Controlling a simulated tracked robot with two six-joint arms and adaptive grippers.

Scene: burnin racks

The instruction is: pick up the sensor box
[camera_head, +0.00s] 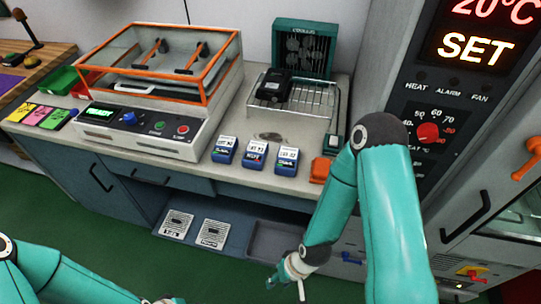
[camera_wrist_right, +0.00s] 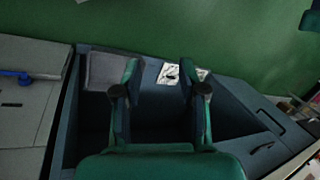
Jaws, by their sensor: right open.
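A small black box (camera_head: 273,86), which may be the sensor box, sits on the wire rack (camera_head: 300,103) in front of the teal cooler with fans at the back of the counter. No label on it is readable. My right gripper (camera_head: 290,274) hangs low in front of the counter, well below and apart from that box. In the right wrist view the two fingers of my right gripper (camera_wrist_right: 163,95) stand apart with nothing between them, over the dark lower shelf. Of my left arm, only links and a bit of its end show at the bottom left edge.
Several blue labelled units (camera_head: 255,153) stand along the counter's front edge, beside an orange piece (camera_head: 320,170). An orange-framed clear case (camera_head: 165,60) is at left. Two pale plates (camera_head: 177,225) and a grey tray (camera_head: 275,243) lie on the lower shelf. An oven panel (camera_head: 455,90) rises at right.

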